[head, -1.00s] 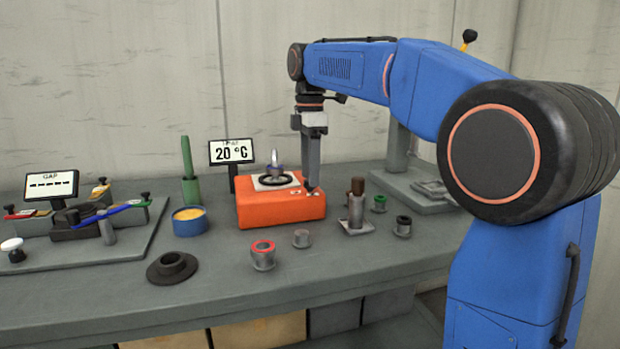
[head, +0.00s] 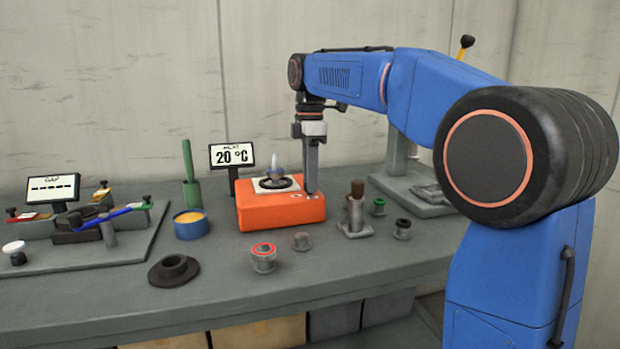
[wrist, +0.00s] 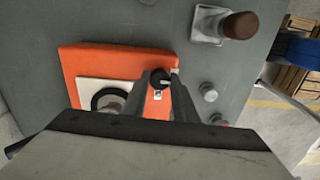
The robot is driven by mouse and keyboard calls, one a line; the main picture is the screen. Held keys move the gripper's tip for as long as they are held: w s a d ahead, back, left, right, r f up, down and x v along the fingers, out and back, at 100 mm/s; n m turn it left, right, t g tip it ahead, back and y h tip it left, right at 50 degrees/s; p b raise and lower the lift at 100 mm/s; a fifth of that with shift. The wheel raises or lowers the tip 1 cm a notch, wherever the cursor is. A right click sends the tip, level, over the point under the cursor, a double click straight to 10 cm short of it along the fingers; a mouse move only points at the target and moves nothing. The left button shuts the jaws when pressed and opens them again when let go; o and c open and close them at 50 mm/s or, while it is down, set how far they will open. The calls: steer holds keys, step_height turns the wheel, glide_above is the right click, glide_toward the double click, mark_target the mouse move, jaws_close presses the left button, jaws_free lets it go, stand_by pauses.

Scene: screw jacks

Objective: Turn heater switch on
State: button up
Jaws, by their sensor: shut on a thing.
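The orange heater box (head: 268,214) stands on the bench, and it also shows in the wrist view (wrist: 95,63). A pale plate with a black ring (wrist: 106,98) and a pointed piece (head: 277,160) sit on its top. My gripper (head: 311,191) points straight down at the box's right front corner. In the wrist view its fingers are shut on the small dark heater switch (wrist: 159,78). The fingers hide the switch in the head view.
A metal post with a brown top (head: 356,208) stands close right of the box. Several small collars, one with a red ring (head: 263,257), stand in front. A blue bowl (head: 190,225) and a green rod (head: 190,177) are to the left.

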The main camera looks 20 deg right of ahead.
steer(key=m, duration=1.3)
steer(key=shift+r+m, duration=0.1)
steer(key=shift+m, duration=2)
steer(key=o, duration=1.1)
